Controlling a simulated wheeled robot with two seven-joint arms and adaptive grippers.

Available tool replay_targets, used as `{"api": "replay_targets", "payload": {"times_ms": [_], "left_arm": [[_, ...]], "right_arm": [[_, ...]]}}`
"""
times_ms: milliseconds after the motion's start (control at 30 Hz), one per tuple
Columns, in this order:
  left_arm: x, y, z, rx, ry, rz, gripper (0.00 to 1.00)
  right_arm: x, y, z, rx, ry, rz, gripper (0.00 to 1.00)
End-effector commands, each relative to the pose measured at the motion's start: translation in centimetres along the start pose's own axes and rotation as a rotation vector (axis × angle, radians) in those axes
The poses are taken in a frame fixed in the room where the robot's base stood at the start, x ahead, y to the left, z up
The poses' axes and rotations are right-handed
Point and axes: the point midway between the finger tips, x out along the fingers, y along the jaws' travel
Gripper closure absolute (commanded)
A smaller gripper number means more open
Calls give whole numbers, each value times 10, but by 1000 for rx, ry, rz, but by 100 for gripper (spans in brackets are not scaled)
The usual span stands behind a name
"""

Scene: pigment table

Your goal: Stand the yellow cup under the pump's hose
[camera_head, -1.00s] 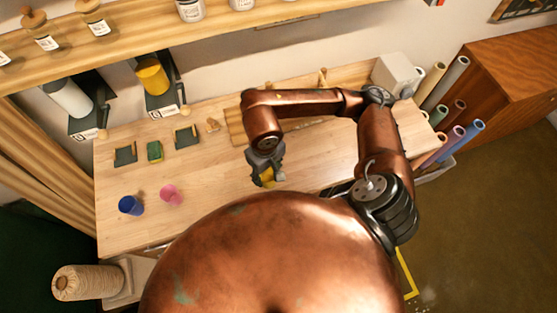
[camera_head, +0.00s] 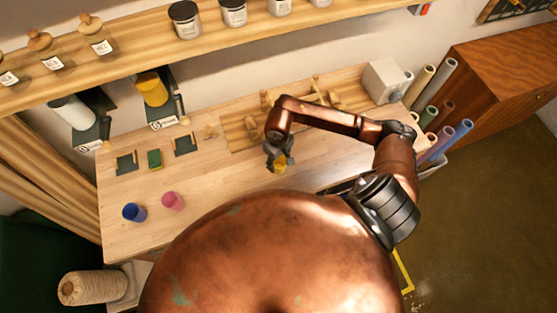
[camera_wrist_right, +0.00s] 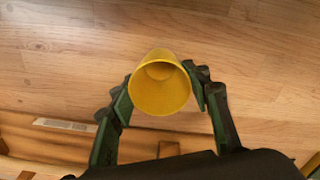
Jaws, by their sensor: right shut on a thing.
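The yellow cup (camera_head: 280,168) is held by my right gripper (camera_head: 278,155) over the middle of the wooden table. In the right wrist view, the fingers of the gripper (camera_wrist_right: 164,92) press on both sides of the cup (camera_wrist_right: 160,72), and I look into its open, empty mouth. I cannot tell whether its base touches the table. A yellow cylinder (camera_head: 152,88) and a white cylinder (camera_head: 74,112) sit on dark stands at the back left. No hose is clearly visible, and I cannot tell which device is the pump. My left gripper is not in view.
A blue cup (camera_head: 133,213) and a pink cup (camera_head: 172,201) stand at the table's (camera_head: 225,180) front left. A wooden rack (camera_head: 240,132) and a white box (camera_head: 385,80) are at the back.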

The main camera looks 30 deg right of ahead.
Motion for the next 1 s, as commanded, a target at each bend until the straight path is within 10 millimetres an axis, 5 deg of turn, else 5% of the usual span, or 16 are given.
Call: {"api": "replay_targets", "payload": {"times_ms": [500, 533, 767, 1000], "left_arm": [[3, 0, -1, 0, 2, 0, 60], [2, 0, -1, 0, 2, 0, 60], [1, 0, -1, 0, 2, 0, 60], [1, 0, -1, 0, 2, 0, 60]], "right_arm": [[10, 1, -1, -1, 2, 2, 78], [9, 0, -1, -1, 2, 2, 54], [9, 0, -1, 0, 2, 1, 38], [9, 0, -1, 0, 2, 1, 38]]}}
